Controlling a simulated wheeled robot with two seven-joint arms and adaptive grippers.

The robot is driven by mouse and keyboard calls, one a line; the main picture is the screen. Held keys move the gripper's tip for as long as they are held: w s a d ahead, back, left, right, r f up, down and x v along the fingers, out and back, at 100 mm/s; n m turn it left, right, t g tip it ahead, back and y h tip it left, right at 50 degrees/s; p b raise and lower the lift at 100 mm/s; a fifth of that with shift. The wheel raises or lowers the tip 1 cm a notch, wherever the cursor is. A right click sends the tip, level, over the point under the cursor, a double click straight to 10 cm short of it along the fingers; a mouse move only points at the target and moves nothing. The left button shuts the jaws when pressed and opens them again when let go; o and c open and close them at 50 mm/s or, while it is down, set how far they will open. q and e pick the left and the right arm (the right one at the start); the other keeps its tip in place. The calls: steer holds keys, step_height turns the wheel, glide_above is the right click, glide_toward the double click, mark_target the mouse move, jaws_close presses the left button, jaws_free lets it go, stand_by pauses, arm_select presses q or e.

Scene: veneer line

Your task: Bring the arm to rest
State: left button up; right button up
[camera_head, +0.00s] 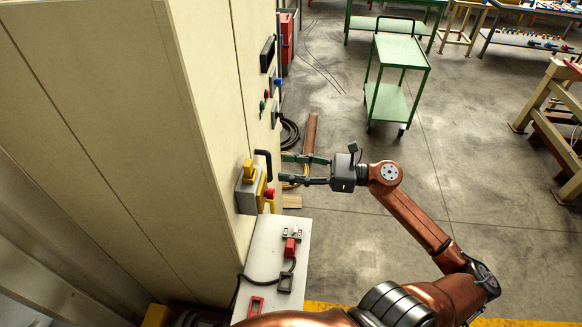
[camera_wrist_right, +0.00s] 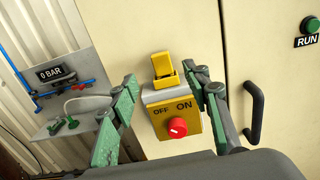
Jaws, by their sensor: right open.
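My right arm (camera_head: 415,218), copper-coloured, reaches in from the bottom right of the head view toward the cabinet at left. Its right gripper (camera_head: 288,169) is open and empty, with its fingers pointing at the cabinet face. In the right wrist view, the open fingers of the right gripper (camera_wrist_right: 160,82) appear on either side of a yellow switch box (camera_wrist_right: 160,112) marked OFF and ON. I cannot tell whether a finger touches the box. It has a red knob (camera_wrist_right: 177,127) and a yellow lever (camera_wrist_right: 164,68) above. My left gripper is not in view.
The cabinet (camera_head: 190,120) fills the left, with a black handle (camera_head: 264,163) near the fingers. A light shelf (camera_head: 265,250) with a red block and cable is below. A green cart (camera_head: 402,52) stands beyond.

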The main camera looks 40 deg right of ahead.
stand_by(0.4)
